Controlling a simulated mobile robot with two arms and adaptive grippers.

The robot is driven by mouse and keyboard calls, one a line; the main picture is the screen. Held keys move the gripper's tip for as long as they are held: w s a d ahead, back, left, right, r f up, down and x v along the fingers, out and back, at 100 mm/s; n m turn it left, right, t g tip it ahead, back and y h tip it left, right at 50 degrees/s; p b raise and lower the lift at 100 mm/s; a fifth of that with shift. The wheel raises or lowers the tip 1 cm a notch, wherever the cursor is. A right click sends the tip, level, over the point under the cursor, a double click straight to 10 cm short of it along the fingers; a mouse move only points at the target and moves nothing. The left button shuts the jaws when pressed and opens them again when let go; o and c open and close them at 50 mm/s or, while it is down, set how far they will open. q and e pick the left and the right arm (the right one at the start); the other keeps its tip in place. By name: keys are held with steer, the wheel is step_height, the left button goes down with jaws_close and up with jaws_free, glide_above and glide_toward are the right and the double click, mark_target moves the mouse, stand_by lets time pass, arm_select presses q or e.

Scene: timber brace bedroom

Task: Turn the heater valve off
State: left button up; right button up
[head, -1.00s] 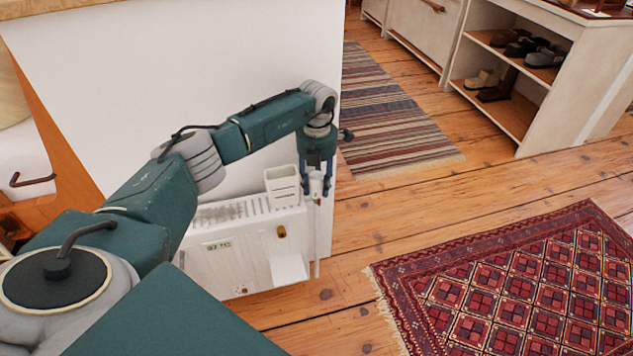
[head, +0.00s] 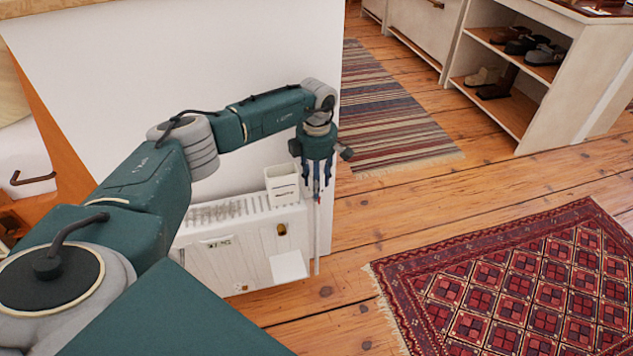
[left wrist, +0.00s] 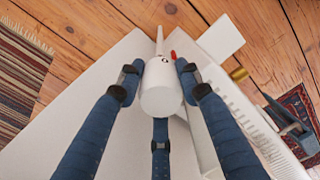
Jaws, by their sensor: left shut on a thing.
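The white heater (head: 235,250) stands low against the white wall panel, with a slatted top and a small display on its front. Its white round valve knob (left wrist: 160,92) shows in the left wrist view, with a red mark beside it and a pipe beyond it. My left gripper (head: 316,192) points down at the heater's right end. In the left wrist view its blue fingers (left wrist: 158,85) are around the knob, shut on it. In the head view the knob is mostly hidden by the fingers. My right gripper is not in view.
A white holder (head: 282,186) sits on the heater top, and a white box-like part (head: 289,267) juts from its front. A patterned red rug (head: 520,275) and a striped rug (head: 395,115) lie on the wooden floor. A shoe shelf (head: 530,75) stands at the back right.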

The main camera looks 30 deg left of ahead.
arm_select(q)
steer(key=m, duration=0.3)
steer(key=shift+w+d+r, duration=0.1)
steer(key=shift+w, duration=0.05)
steer(key=shift+m, duration=1.4)
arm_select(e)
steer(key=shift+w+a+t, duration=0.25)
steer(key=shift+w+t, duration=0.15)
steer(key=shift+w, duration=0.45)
arm_select(q)
steer(key=shift+d, duration=0.1)
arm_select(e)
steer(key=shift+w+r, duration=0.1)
arm_select(q)
steer(key=o, duration=0.9)
steer(key=shift+c, duration=0.2)
steer(key=shift+r, duration=0.3)
step_height(320, 180, up, 11)
steer(key=shift+r, duration=0.2)
